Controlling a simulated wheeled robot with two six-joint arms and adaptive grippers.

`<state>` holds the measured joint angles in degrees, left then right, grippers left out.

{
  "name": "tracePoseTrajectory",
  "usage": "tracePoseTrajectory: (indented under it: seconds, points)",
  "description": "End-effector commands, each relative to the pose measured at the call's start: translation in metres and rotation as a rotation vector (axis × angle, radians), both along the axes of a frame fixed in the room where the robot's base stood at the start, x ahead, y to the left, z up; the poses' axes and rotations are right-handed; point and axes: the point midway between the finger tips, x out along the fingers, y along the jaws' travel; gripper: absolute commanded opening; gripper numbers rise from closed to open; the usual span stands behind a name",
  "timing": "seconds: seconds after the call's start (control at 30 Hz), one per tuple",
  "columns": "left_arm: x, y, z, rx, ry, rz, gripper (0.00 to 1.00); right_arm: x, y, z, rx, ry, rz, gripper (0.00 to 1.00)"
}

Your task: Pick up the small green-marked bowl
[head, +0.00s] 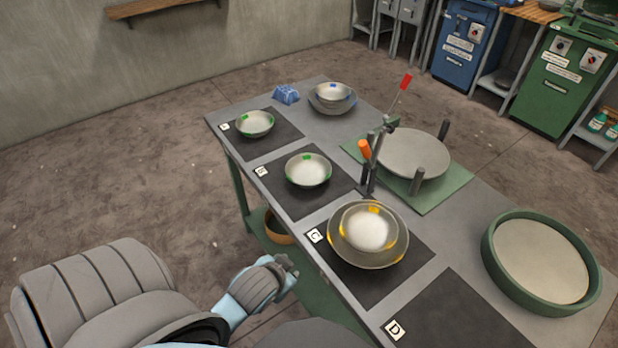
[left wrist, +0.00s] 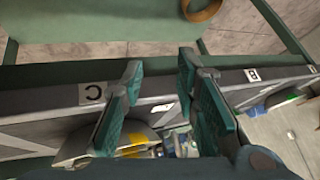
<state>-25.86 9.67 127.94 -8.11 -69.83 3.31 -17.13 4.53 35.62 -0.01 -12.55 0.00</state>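Two green-marked metal bowls stand upright on dark mats: one (head: 255,123) on the far-left mat, the other (head: 308,171) on mat B. My left gripper (head: 287,272) is low in front of the table's near edge, apart from both bowls. In the left wrist view its two teal fingers (left wrist: 160,75) are spread with nothing between them. My right gripper is not in view.
Nested yellow-marked bowls (head: 368,232) stand on mat C, and nested blue-marked bowls (head: 332,95) stand at the back. Mat D (head: 455,315) is empty.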

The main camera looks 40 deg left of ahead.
Motion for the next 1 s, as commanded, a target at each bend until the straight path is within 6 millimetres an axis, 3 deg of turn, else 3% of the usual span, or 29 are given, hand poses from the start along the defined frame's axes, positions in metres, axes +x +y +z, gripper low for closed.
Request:
tracePoseTrajectory:
  seconds: [0.1,0.3,0.43,0.7,1.0]
  points:
    - [0.064,0.026,0.027,0.124,-0.216,-0.022,0.28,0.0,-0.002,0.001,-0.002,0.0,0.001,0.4]
    - [0.137,0.044,0.062,0.276,-0.474,-0.116,0.28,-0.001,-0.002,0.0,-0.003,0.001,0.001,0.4]
    - [0.164,0.047,0.067,0.315,-0.539,-0.155,0.28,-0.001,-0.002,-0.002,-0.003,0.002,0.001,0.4]
    - [0.224,0.066,0.045,0.314,-0.54,-0.155,0.28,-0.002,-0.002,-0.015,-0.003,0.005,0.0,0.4]
    - [0.257,0.08,0.033,0.313,-0.54,-0.155,0.28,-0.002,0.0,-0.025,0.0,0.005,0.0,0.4]
